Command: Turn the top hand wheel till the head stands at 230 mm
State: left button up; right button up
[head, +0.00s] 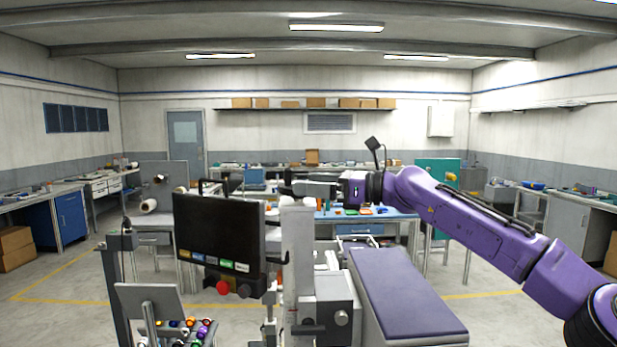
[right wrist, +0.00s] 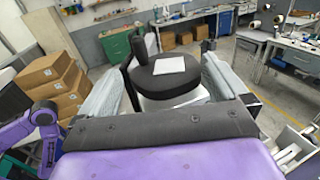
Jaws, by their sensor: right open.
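The top hand wheel (right wrist: 165,88) is a dark disc with an upright handle (right wrist: 140,48) and a white label on its face, in the right wrist view. It sits between the two grey fingers of my right gripper (right wrist: 165,82), which is open. Whether either finger touches the rim I cannot tell. In the head view my right gripper (head: 305,188) is at the top of a pale upright column (head: 297,245), and the wheel is hard to make out there. A grey block with a round knob (head: 335,308) is low by the column. No height reading is legible. My left gripper is out of view.
A dark screen panel (head: 218,230) with a red button stands left of the column. A purple-topped bench (head: 405,290) lies to its right. A rack of coloured reels (head: 180,328) is at the lower left. Workbenches line the room behind.

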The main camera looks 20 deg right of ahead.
jog(key=w+a, duration=0.1)
jog(key=w+f, duration=0.1)
jog(key=shift+w+a+f, duration=0.1)
jog(key=shift+w+a, duration=0.2)
jog(key=shift+a, duration=0.05)
jog(key=shift+s+a, duration=0.2)
jog(key=shift+s+r, duration=0.25)
jog(key=shift+r, duration=0.05)
jog(key=shift+s+d, duration=0.1)
jog(key=shift+d, duration=0.1)
jog(key=c, duration=0.3)
jog(key=shift+d+f, duration=0.1)
jog(key=shift+d, duration=0.1)
jog(key=c, duration=0.4)
jog(key=shift+a, duration=0.15)
jog(key=shift+c, duration=0.2)
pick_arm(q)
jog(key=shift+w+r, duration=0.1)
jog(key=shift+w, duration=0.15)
